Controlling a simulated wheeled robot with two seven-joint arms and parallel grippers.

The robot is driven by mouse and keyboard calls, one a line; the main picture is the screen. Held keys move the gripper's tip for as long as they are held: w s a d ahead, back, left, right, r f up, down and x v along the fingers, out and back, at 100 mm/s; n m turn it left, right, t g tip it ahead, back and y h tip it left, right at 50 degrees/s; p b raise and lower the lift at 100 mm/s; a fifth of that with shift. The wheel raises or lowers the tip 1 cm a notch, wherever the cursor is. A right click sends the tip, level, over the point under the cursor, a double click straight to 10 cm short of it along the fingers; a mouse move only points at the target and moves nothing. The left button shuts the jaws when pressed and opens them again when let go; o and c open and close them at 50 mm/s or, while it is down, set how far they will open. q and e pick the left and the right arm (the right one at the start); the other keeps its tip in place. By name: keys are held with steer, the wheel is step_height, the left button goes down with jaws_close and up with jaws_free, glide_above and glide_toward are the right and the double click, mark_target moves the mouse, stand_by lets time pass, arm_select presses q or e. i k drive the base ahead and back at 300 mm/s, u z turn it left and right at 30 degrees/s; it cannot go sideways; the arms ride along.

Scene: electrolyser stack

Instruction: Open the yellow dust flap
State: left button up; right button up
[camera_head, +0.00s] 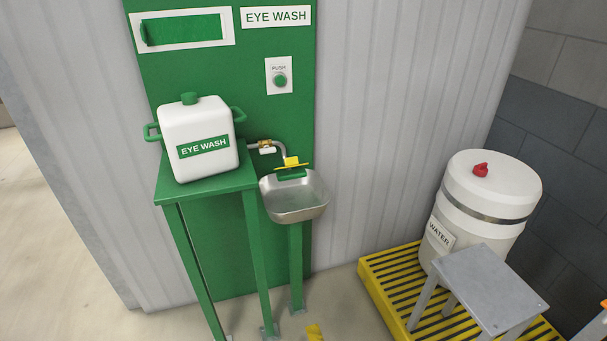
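The yellow dust flap (292,164) is small and sits over the steel eye wash bowl (297,205), at the end of a bent metal pipe (277,145). A green piece (292,175) shows just under the flap, above the bowl. The flap appears to lie roughly flat over that green piece; its exact angle is too small to tell. Neither of my grippers is in view.
A white eye wash tank (198,140) stands on a green stand (207,187) left of the bowl. A green panel with a push button (279,79) is behind. A white water drum (490,190) and grey stool (490,282) stand right, on a yellow grating (372,283).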

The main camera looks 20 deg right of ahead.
mark_target(290, 162)
steer(key=z, duration=0.75)
steer(key=i, duration=1.4)
steer(key=u, duration=0.35)
